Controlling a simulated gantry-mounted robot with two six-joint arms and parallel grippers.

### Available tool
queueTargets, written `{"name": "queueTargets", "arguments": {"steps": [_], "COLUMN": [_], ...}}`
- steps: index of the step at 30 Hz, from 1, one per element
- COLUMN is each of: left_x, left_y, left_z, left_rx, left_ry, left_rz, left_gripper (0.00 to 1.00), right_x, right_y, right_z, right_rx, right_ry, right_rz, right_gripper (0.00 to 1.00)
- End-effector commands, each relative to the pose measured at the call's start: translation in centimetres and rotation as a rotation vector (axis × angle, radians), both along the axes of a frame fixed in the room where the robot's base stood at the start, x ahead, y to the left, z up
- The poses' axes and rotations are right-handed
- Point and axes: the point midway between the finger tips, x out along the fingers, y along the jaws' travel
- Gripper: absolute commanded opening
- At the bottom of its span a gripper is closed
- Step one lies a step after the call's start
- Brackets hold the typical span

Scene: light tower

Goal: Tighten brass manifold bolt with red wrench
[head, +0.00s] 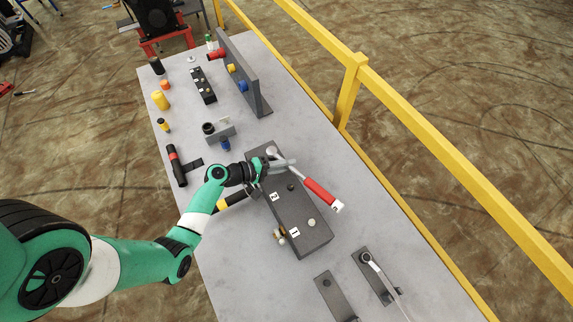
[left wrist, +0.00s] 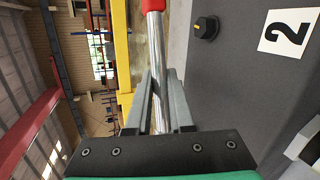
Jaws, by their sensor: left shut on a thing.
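The red wrench (head: 320,192) lies slantwise over the far end of the dark manifold block (head: 303,238), its red handle at the lower right. My left gripper (head: 287,163) is shut on its silver shaft. In the left wrist view the shaft (left wrist: 155,60) runs between the fingers, with the red handle (left wrist: 153,5) at the top. Label 2 and a dark bolt (left wrist: 205,27) on the block show beside it. A small brass piece (head: 280,234) sits by the block's near left side, near label 1. A pale bolt head (head: 311,222) is on its top. The wrench's contact with any bolt is unclear.
A yellow railing (head: 400,105) runs along the table's right side. Grey brackets, one with a silver-shafted tool (head: 370,262), lie near the front. A black-and-red tool (head: 176,165) lies at left. A dark upright panel (head: 245,75) stands at the back.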

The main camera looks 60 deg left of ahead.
Motion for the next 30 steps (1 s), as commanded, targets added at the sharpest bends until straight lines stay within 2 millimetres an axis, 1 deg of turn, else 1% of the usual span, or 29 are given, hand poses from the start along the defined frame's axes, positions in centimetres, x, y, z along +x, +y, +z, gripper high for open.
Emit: {"name": "queueTargets", "arguments": {"steps": [10,15,22,27,30], "left_x": [0.2,0.7,0.9,1.4,1.6], "left_y": [0.0,0.1,0.3,0.4,0.6], "left_z": [0.2,0.3,0.2,0.3,0.3], "left_rx": [-0.001,-0.001,-0.001,0.000,-0.001], "left_ry": [-0.001,0.001,-0.003,-0.001,-0.002], "left_rz": [0.010,0.089,0.128,0.198,0.231], "left_gripper": [0.00,0.00,0.00,0.00,0.00], "right_x": [0.0,0.0,0.0,0.0,0.0], "right_y": [0.0,0.0,0.0,0.0,0.0], "right_z": [0.2,1.0,1.1,2.0,2.2], "right_rx": [0.000,0.000,0.000,0.000,0.000], "right_ry": [0.000,0.000,0.000,0.000,0.000], "right_rz": [0.000,0.000,0.000,0.000,0.000], "right_gripper": [0.50,0.50,0.50,0.50,0.50]}}
